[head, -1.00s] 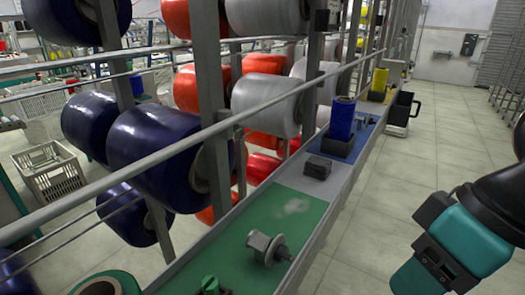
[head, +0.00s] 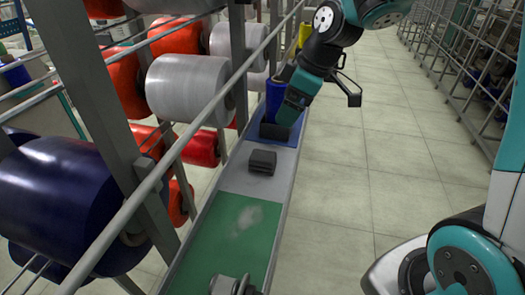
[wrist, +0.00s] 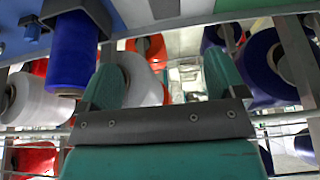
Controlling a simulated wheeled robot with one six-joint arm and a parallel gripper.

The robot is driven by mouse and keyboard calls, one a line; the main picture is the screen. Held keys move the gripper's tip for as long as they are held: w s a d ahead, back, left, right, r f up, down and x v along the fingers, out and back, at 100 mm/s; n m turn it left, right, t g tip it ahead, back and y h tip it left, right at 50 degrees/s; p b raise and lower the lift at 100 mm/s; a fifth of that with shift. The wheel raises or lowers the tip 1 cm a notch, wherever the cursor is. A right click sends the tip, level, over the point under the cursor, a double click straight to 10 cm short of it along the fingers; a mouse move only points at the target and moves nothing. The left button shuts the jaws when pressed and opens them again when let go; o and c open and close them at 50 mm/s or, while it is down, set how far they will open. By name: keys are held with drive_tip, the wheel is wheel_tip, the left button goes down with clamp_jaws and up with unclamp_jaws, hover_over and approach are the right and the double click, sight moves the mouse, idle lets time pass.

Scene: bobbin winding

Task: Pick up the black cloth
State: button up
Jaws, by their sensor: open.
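The black cloth (head: 262,161) looks like a small, dark, folded pad. It lies on the light grey section of the long narrow shelf, between the green and blue sections. My gripper (head: 289,108) is beyond the cloth in the head view, over the blue section next to the blue spool (head: 274,98), and apart from the cloth. In the wrist view my gripper (wrist: 163,78) has its two teal fingers wide apart with nothing between them. The blue spool (wrist: 73,55) shows left of the fingers there. I cannot make out the cloth in the wrist view.
The blue spool stands in a dark holder (head: 275,131). A metal fitting (head: 229,285) sits on the green section (head: 222,240). A rack with blue, white (head: 187,88) and red spools and metal rails runs along the left. The floor (head: 350,190) to the right is clear.

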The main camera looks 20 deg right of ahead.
sight(264, 156)
drive_tip(key=p+x, duration=0.1)
drive_tip(key=x, duration=1)
drive_tip(key=shift+s+a+f+p, duration=0.1)
drive_tip(key=shift+f+p, duration=0.2)
drive_tip(key=shift+p, duration=0.1)
drive_tip(key=p+x, duration=0.1)
drive_tip(key=x, duration=0.1)
drive_tip(key=s+x, duration=0.1)
drive_tip(key=x, duration=0.1)
drive_tip(key=shift+f+p, duration=0.2)
drive_tip(key=shift+p, duration=0.2)
drive_tip(key=shift+w+a+f, duration=0.1)
drive_tip(key=shift+a+f, duration=0.05)
drive_tip(key=shift+f, duration=0.4)
drive_tip(key=c, duration=1)
drive_tip(key=shift+r, duration=0.1)
wheel_tip(264, 156, up, 20)
drive_tip(key=b, duration=0.2)
drive_tip(key=shift+b, duration=0.35)
drive_tip(key=shift+o, duration=0.4)
